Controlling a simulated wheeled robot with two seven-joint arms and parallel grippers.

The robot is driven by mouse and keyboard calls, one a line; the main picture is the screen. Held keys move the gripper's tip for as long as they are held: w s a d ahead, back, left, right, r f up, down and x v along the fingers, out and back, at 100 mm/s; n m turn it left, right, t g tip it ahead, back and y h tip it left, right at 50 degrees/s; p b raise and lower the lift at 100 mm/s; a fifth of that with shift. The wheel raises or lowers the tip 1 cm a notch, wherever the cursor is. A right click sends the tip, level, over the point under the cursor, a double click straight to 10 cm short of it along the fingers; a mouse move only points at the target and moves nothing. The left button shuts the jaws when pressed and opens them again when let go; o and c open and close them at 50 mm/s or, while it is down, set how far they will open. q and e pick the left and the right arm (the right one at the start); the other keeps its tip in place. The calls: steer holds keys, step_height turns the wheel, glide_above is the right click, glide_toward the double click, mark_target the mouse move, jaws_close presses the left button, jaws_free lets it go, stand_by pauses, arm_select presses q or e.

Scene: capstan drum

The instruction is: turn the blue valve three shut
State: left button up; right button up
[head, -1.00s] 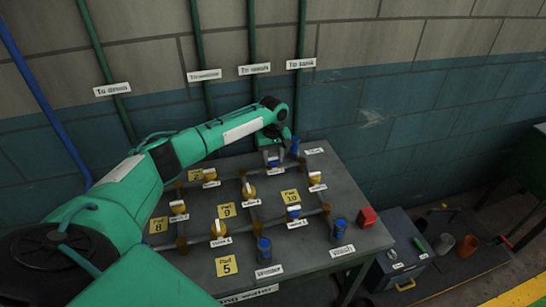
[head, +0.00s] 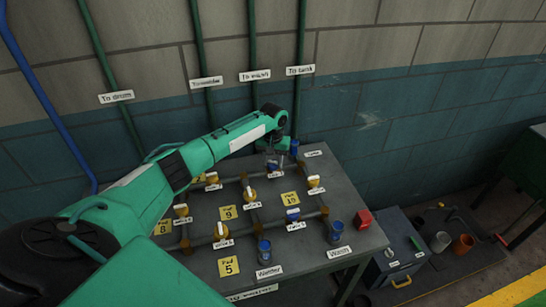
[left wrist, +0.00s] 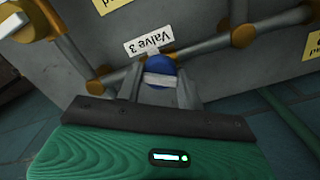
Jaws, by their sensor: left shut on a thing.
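The blue valve three (left wrist: 161,68) is a round blue knob with a white bar handle, sitting on a grey pipe. Its white label "Valve 3" (left wrist: 148,41) appears upside down beside it in the left wrist view. My left gripper (left wrist: 160,88) is shut on the valve's handle, one finger on each side. The white bar lies across between the fingers, at a slant to the pipe. In the head view my left gripper (head: 274,161) comes down on the valve at the back of the table, hiding most of it. My right gripper is not in view.
A blue post (head: 294,147) is close right of my gripper. The wall is behind.

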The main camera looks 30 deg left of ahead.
arm_select(q)
steer(key=m+p, duration=0.1)
steer(key=m, duration=0.1)
steer(key=shift+r+m, duration=0.1)
steer(key=shift+m, duration=0.3)
steer(key=m, duration=0.2)
steer(key=shift+m+p, duration=0.3)
steer(key=shift+m, duration=0.1)
steer(key=m, duration=0.2)
steer(key=shift+m, duration=1.9)
steer(key=shift+p, duration=0.3)
steer(key=o, duration=1)
